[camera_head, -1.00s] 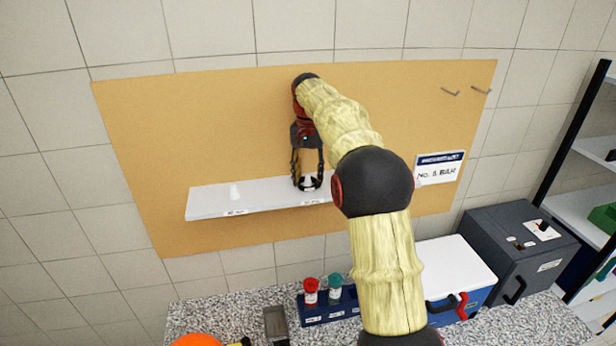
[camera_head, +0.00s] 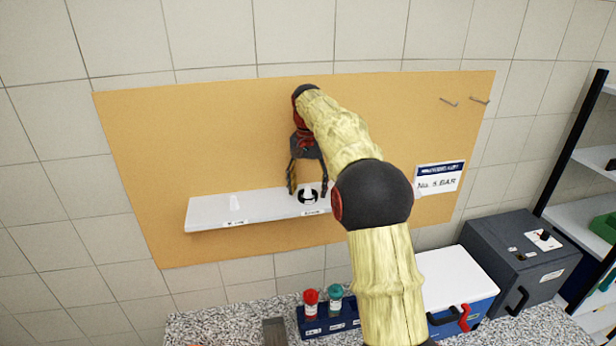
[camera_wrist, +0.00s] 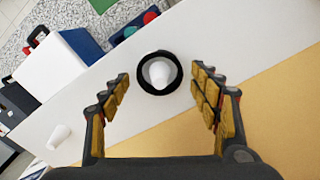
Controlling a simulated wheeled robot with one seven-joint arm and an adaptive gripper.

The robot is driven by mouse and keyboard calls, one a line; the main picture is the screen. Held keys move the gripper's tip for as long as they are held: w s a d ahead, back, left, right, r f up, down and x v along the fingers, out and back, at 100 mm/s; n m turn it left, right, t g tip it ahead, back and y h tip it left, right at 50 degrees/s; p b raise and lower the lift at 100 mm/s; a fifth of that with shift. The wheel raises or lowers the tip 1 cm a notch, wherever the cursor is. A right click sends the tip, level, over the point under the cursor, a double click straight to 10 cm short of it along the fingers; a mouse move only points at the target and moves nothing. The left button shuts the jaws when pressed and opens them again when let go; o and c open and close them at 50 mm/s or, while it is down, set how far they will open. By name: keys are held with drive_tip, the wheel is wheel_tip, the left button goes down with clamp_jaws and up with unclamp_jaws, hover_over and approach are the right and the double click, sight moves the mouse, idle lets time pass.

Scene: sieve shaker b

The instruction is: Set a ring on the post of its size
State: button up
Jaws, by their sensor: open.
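A black ring (camera_wrist: 141,84) is around a white tapered post (camera_wrist: 160,72) and appears to lie flat on the white shelf (camera_wrist: 155,118). In the head view, the ring (camera_head: 307,203) is near the right part of the shelf (camera_head: 268,207) that shows. My gripper (camera_head: 308,187) is open above the ring, with one finger on each side. In the wrist view, gaps show between both fingers and the ring.
The shelf is on a tan board (camera_head: 190,130) with small labels on its front edge. Below are a tube rack (camera_head: 328,325) with red and green caps, a blue-and-white cooler (camera_head: 455,280) and a dark grey box (camera_head: 520,255). My arm hides the shelf's right end.

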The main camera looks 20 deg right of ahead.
wheel_tip(320, 180, up, 12)
drive_tip(key=shift+f, duration=0.25)
idle(0.6)
drive_tip(key=s+a+f+n+t+b, duration=0.2)
drive_tip(key=s+a+f+b, duration=0.4)
drive_tip(key=s+b, duration=0.4)
drive_tip(key=s+a+f+n+t+b, duration=0.1)
drive_tip(key=s+a+f+n+b, duration=0.25)
drive_tip(key=s+f+b, duration=0.6)
drive_tip(key=s+a+f+n+t+b, duration=0.1)
drive_tip(key=s+a+f+b, duration=0.1)
drive_tip(key=s+f+b, duration=0.4)
drive_tip(key=s+a+f+n+t+b, duration=0.1)
drive_tip(key=s+f+b, duration=0.5)
drive_tip(key=s+f, duration=1)
wheel_tip(320, 180, down, 6)
drive_tip(key=shift+s+a+f+n+t+b, duration=0.3)
drive_tip(key=shift+s+a+n, duration=0.15)
drive_tip(key=shift+a, duration=0.65)
drive_tip(key=shift+r, duration=0.1)
